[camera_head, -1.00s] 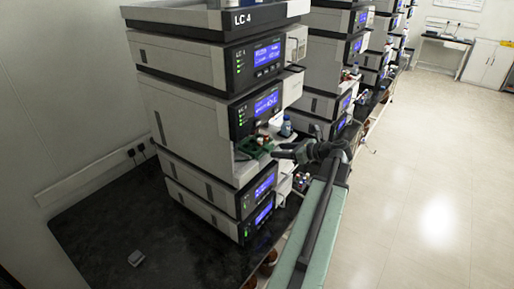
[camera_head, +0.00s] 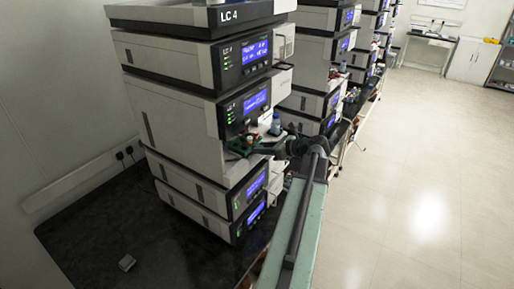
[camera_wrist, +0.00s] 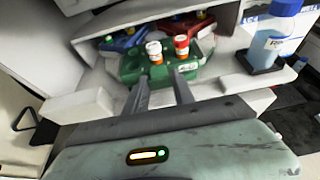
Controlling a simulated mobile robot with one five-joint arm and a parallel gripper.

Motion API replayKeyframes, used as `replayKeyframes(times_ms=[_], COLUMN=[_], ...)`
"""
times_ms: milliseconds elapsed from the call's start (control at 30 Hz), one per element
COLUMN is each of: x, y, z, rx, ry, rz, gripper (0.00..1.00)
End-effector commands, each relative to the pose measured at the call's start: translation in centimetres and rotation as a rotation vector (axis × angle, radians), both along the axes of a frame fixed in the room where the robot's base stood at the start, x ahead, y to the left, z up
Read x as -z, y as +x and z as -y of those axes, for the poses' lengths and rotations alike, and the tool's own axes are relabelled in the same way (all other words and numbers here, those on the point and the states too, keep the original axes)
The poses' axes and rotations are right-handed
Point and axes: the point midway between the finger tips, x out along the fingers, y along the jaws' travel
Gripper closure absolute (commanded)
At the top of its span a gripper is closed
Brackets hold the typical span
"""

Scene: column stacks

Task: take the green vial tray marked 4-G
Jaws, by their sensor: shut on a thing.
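A green vial tray (camera_wrist: 132,68) lies in the open bay of the LC 4 stack in the wrist view. It holds a vial with a white cap (camera_wrist: 153,48) and one with a red cap (camera_wrist: 181,44). I cannot read its mark. My gripper (camera_wrist: 163,84) reaches it from the front, its two fingers shut on the near part of the tray. In the head view the tray (camera_head: 238,146) is small and partly hidden, with my gripper (camera_head: 258,150) at its right side.
A blue tray (camera_wrist: 119,42) and a red tray (camera_wrist: 182,25) lie behind the green one. A bottle with blue liquid (camera_wrist: 268,48) stands to the right. Bay walls and a pale ledge (camera_wrist: 80,105) are close by. The floor (camera_head: 420,180) at right is clear.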

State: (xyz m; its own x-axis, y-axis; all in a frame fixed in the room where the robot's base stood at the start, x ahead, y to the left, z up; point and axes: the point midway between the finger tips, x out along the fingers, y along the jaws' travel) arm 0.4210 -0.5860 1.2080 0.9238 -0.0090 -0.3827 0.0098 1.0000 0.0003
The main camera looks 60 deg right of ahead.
Motion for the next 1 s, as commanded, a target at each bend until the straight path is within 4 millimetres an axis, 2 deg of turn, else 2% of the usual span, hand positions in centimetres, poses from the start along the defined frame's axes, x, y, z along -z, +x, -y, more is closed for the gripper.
replayKeyframes(times_ms=[467, 767, 1000], x=[-3.9, -3.8, -4.5], y=[-0.1, -4.0, -9.5], z=[0.1, 2.1, 4.9], rx=[0.001, 0.003, 0.005], ry=[0.0, 0.0, 0.0], rz=[0.0, 0.001, 0.001], gripper=[1.0, 1.0, 1.0])
